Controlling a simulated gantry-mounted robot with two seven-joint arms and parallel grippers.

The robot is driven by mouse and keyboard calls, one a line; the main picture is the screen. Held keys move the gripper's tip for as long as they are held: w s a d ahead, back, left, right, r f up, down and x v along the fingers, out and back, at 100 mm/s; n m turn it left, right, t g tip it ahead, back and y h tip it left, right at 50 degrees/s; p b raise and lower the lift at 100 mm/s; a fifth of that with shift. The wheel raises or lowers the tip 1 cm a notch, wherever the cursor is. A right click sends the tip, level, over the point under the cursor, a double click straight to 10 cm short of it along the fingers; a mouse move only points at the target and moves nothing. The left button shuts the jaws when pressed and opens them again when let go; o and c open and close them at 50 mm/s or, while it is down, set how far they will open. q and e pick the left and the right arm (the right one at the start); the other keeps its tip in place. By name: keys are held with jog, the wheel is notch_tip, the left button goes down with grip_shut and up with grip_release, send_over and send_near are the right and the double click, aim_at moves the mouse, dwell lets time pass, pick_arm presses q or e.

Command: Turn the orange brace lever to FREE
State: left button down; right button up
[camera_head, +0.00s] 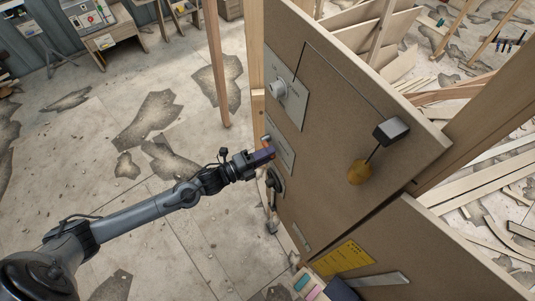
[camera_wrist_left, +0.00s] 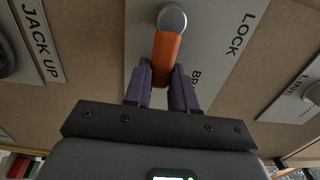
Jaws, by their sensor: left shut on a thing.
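The orange brace lever (camera_wrist_left: 166,52) hangs from a round silver pivot (camera_wrist_left: 172,18) on a pale label plate (camera_wrist_left: 212,62) in the left wrist view. The plate reads LOCK to the right of the lever, and another word is partly hidden behind my fingers. No FREE mark shows. My left gripper (camera_wrist_left: 166,82) is shut on the lever's free end, with a purple finger on each side. In the head view my left gripper (camera_head: 268,153) reaches from the left to the brown panel (camera_head: 325,120), and hides most of the lever.
A JACK UP plate (camera_wrist_left: 42,38) is at left in the wrist view, and a LINE plate (camera_wrist_left: 296,96) with a knob is at right. The floor left of the panel is open.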

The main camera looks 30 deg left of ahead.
pick_arm(q)
jog(key=c, duration=0.9)
grip_release()
jog(key=shift+s+a, duration=0.1)
jog(key=b+v, duration=0.1)
jog(key=v, duration=0.9)
jog(key=shift+s+a, duration=0.15)
jog(key=shift+s, duration=0.1)
